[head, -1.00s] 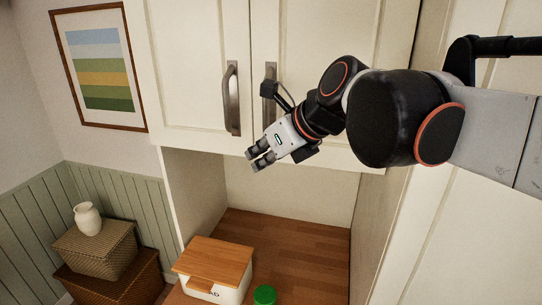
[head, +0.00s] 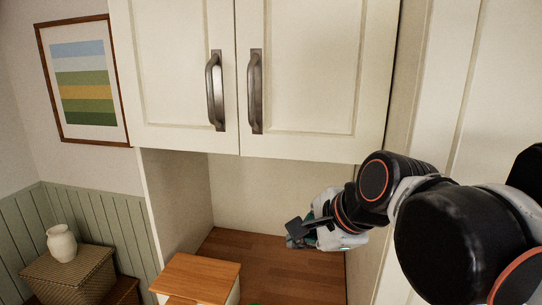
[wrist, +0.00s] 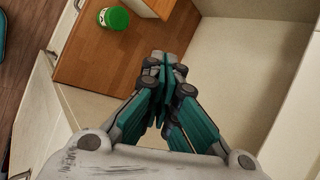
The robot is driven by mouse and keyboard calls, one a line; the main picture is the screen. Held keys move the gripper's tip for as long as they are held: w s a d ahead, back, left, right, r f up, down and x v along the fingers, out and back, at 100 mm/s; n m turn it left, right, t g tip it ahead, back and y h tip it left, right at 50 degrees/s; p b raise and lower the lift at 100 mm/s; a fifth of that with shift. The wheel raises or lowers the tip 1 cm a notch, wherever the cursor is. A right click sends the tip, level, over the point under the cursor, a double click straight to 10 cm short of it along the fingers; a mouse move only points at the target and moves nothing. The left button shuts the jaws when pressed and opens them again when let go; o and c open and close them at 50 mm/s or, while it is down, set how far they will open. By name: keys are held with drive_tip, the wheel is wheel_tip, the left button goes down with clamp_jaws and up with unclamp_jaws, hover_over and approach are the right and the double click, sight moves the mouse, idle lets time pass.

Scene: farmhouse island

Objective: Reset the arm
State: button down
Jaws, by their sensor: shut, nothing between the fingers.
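My gripper (head: 303,232) is at the right in the head view, in front of the open niche below the white upper cabinet and above the wooden counter. My arm reaches in from the right edge. In the wrist view my gripper (wrist: 163,62) has its fingers together and empty. The fingers appear apart from any object.
The cabinet doors (head: 185,70) with two metal handles are shut. A wood-lidded box (head: 200,280) stands on the counter (head: 290,268). A green-lidded jar (wrist: 115,18) is on the counter. A white vase (head: 62,243) sits on a woven basket (head: 70,275) at left.

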drive_tip(key=s+d+f+n+h+b, duration=0.1)
drive_tip(key=s+d+f+n+b, duration=0.2)
drive_tip(key=f, duration=0.6)
drive_tip(key=s+d+f+n+h+b, duration=0.2)
drive_tip(key=d+f+n+b, duration=0.4)
drive_tip(key=f, duration=0.3)
drive_tip(key=s+d+f+n+h+b, duration=0.1)
drive_tip(key=s+d+f+n+b, duration=0.4)
drive_tip(key=f, duration=0.4)
drive_tip(key=shift+f+n, duration=0.4)
drive_tip(key=shift+n, duration=0.5)
